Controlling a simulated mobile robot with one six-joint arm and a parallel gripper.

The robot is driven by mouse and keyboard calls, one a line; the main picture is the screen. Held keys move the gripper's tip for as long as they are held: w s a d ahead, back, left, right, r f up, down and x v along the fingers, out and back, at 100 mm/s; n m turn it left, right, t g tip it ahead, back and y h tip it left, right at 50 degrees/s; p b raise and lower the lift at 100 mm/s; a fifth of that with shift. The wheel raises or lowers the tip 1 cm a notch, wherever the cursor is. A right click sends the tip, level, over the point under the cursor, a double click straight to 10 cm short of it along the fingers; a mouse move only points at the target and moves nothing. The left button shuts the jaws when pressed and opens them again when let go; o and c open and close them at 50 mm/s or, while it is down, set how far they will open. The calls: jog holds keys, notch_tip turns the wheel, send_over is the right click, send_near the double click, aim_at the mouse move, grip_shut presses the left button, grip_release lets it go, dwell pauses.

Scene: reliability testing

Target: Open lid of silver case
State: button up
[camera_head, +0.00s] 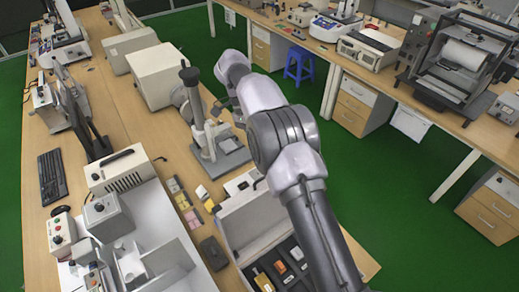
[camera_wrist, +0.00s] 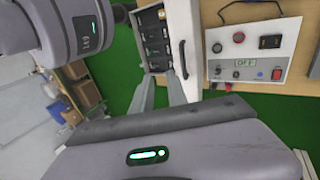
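The silver case (camera_head: 258,226) stands near the front edge of the left bench, partly hidden behind my arm. Its light lid (camera_head: 247,212) stands raised, and the dark interior with several small items shows. In the wrist view the case's dark interior (camera_wrist: 153,38) is at the top centre, with the pale lid (camera_wrist: 184,40) upright along its right side. The fingers are not clear in the head view.
A control box (camera_wrist: 253,52) with a red button and an "OFF" display lies right of the lid. A grey stand (camera_head: 212,140) is on the bench beyond the case. Small coloured blocks (camera_head: 185,207) and a dark device (camera_head: 213,253) lie left of it. Green floor lies right.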

jog(key=shift+a+f+n, duration=0.1)
jog(key=shift+f+n, duration=0.05)
jog(key=shift+n, duration=0.15)
jog(key=c, duration=0.4)
jog(key=a+f+n+t+b, duration=0.1)
jog(key=a+n+b, duration=0.1)
jog(key=n, duration=0.1)
jog(key=a+f+n+t+y+b, duration=0.1)
jog(key=n+b, duration=0.1)
jog(key=n, duration=0.2)
jog(key=s+a+f+n+t+y+b, duration=0.1)
jog(key=a+n+b, duration=0.1)
jog(key=n+b, duration=0.1)
jog(key=shift+a+f+n+t, duration=0.3)
jog(key=shift+a+f, duration=0.05)
jog(key=shift+f, duration=0.05)
grip_shut()
jog(key=s+a+n+t+y+b, duration=0.2)
jog(key=s+a+n+t+b, duration=0.1)
jog(key=a+n, duration=0.25)
notch_tip(320, 180, down, 10)
jog(key=s+d+n, duration=0.1)
jog(key=shift+d+r+y, duration=0.15)
jog(key=shift+y, duration=0.15)
jog(key=shift+s, duration=0.1)
